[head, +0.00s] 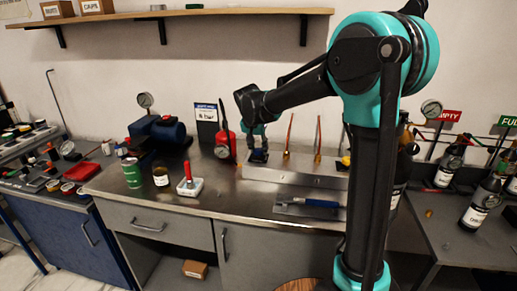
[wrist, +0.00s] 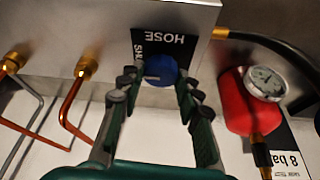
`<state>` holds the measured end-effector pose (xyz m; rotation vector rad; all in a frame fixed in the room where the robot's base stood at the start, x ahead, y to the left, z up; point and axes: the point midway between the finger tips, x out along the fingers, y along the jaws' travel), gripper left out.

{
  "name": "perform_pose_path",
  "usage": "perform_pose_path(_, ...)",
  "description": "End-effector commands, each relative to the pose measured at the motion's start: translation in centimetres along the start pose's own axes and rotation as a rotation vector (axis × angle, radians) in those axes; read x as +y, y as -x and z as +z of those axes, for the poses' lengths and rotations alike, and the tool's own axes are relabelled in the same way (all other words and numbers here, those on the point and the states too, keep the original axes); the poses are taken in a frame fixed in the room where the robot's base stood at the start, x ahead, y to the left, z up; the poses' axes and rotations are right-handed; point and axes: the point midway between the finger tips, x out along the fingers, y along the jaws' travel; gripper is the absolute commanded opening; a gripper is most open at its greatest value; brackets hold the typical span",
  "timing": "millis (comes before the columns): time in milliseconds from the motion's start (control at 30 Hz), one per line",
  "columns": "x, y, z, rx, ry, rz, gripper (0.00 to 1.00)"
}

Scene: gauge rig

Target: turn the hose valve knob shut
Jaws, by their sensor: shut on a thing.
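The blue hose valve knob (wrist: 161,68) sits on the face of the grey metal block in the wrist view. A black plate (wrist: 178,42) beside it reads HOSE, with part of a second word showing; it appears upside down. My gripper (wrist: 157,88) has one finger on each side of the knob and is shut on it. In the head view my gripper (head: 258,152) is at the left end of the block on the bench, and the knob is mostly hidden there.
A red tank (wrist: 237,108) with a gauge (wrist: 265,82) stands close beside the knob, and a black hose (wrist: 275,48) runs above it. Copper pipes (wrist: 73,103) leave the block on the other side. A red-handled tool (head: 188,182) stands on the bench.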

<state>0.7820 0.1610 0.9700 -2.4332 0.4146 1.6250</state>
Motion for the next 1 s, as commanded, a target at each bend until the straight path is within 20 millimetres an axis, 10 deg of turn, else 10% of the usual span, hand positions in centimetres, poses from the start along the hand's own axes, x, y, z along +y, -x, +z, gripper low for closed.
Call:
perform_pose_path(567,-0.02,0.00,0.05,-0.001,-0.027,0.010,0.05)
perform_pose_path(600,-0.02,-0.01,0.05,-0.001,-0.027,0.010,0.39)
perform_pose_path(700,-0.02,-0.01,0.04,-0.001,-0.026,0.010,0.51)
perform_pose_path(1000,-0.01,0.02,0.03,-0.001,-0.026,0.010,0.55)
